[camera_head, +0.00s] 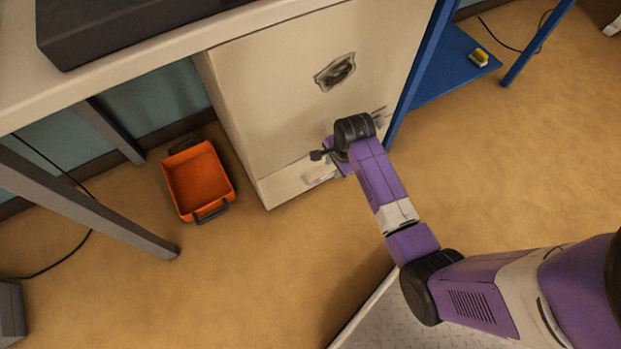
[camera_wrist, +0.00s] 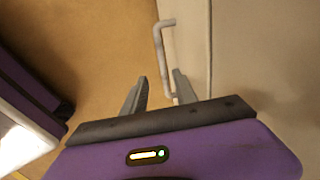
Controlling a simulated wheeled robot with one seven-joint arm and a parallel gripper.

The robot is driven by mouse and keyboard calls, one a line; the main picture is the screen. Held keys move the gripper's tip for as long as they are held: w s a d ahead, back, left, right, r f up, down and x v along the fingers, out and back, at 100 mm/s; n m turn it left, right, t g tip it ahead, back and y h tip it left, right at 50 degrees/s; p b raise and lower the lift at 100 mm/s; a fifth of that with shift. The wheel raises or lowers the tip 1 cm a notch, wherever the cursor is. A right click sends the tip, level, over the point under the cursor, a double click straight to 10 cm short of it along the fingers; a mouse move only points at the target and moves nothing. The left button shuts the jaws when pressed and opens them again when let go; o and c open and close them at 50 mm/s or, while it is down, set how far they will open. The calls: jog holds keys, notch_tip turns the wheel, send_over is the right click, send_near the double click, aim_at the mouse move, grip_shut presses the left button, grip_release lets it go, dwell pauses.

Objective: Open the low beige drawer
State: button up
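The beige cabinet (camera_head: 285,95) stands under the worktop in the head view. Its low drawer (camera_head: 281,188) is the bottom panel near the floor, and it looks shut. My wrist and arm hide its right part. In the wrist view the beige front (camera_wrist: 187,38) is at the right, with a pale bar handle (camera_wrist: 159,50) standing out from it. My gripper (camera_wrist: 160,88) is open, its two grey fingers apart. The handle's near end shows between the fingertips, closer to the right finger; I cannot tell whether they touch. The gripper (camera_head: 321,156) is small and partly hidden in the head view.
An orange bin (camera_head: 200,178) stands on the floor left of the cabinet. A grey table leg (camera_head: 90,208) is further left. A blue shelf frame (camera_head: 445,70) with a small yellow item (camera_head: 479,57) is at the right. The floor before the cabinet is clear.

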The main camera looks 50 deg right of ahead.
aim_at(328, 175)
jog(key=b+x, duration=0.1)
jog(key=x, duration=0.1)
jog(key=b+x, duration=0.2)
jog(key=x, duration=0.1)
jog(key=b+x, duration=0.1)
jog(key=x, duration=0.2)
jog(key=shift+w, duration=0.25)
jog(key=shift+c, duration=0.4)
grip_shut()
dwell(0.9)
